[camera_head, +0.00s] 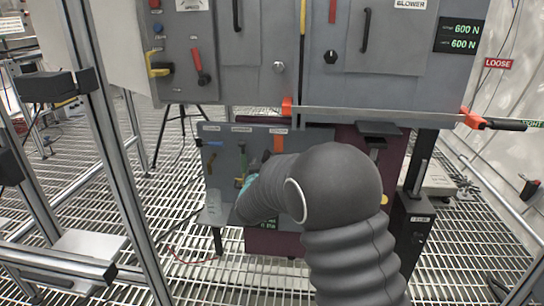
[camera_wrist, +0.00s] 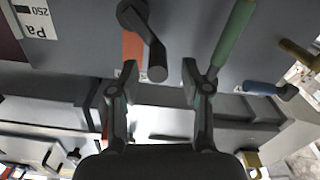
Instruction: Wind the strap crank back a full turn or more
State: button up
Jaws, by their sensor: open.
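In the wrist view, a dark crank (camera_wrist: 140,25) is mounted on a grey panel in front of an orange strip. Its arm slants down to a round handle (camera_wrist: 157,73). My gripper (camera_wrist: 160,73) is open. The handle's end shows in the gap between its two fingers, which stand apart from it on both sides. Whether the handle lies deep enough between the fingers is hard to tell. In the head view the orange strip (camera_head: 278,140) shows on the low panel; my arm hides most of the crank and the gripper.
Close to the right finger is a green handle (camera_wrist: 233,35); a blue handle (camera_wrist: 262,88) lies farther right. Above the low panel, a grey bar or strap (camera_head: 380,114) runs to an orange fitting (camera_head: 472,117) with a black lever. A metal frame (camera_head: 110,150) stands left.

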aim_at(266, 155)
jog(key=shift+w+d, duration=0.2)
jog(key=shift+w, duration=2.55)
jog(key=shift+c, duration=0.2)
grip_shut()
